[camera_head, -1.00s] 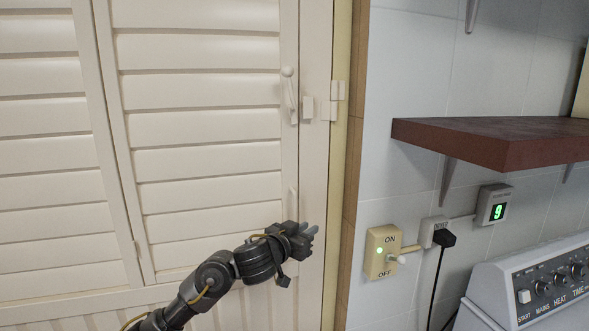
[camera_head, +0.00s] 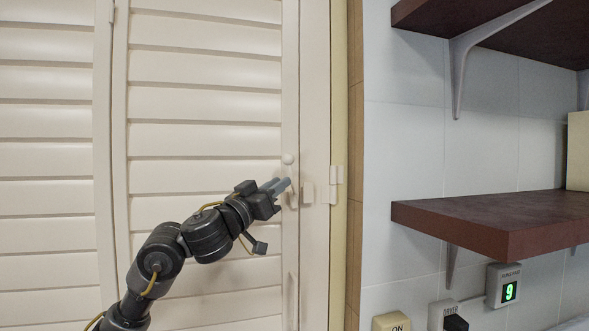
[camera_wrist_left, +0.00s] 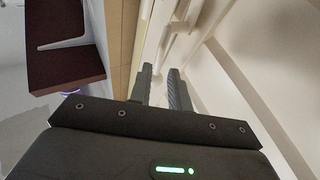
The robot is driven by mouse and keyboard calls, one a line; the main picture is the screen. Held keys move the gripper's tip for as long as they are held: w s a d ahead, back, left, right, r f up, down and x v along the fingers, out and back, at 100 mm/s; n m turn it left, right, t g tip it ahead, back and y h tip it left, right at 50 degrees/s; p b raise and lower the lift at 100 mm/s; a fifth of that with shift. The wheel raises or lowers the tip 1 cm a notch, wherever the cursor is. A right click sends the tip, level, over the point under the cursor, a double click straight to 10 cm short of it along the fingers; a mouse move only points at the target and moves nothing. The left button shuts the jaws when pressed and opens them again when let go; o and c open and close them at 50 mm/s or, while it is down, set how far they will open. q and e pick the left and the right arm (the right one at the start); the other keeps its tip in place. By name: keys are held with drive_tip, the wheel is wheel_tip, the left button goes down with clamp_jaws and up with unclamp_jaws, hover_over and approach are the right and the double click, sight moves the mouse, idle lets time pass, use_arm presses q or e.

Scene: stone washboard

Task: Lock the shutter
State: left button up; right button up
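The white louvred shutter (camera_head: 205,104) fills the left of the head view and looks closed. Its latch handle with a round knob (camera_head: 289,159) sits on the right stile. The lower handle is partly hidden behind my left fingers. A small white catch block (camera_head: 308,193) sits just right of it on the frame. My left gripper (camera_head: 284,186) is at the handle's height, fingers pointing right. In the left wrist view a gap shows between the fingertips (camera_wrist_left: 161,70), with nothing held. The white handle (camera_wrist_left: 184,20) shows beyond them. Contact cannot be told. My right gripper is not in view.
Dark red shelves (camera_head: 490,222) on brackets stick out from the tiled wall at the right. A cream switch (camera_head: 391,322) and a box with a green 9 (camera_head: 503,286) are lower on that wall. A lower handle (camera_head: 292,298) is on the shutter stile.

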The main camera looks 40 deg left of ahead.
sight(290, 176)
use_arm(q)
drive_tip(key=p+x, duration=0.2)
drive_tip(key=x, duration=0.5)
drive_tip(key=shift+w+r, duration=0.1)
drive_tip(key=shift+w, duration=0.1)
drive_tip(key=shift+c, duration=0.3)
clamp_jaws()
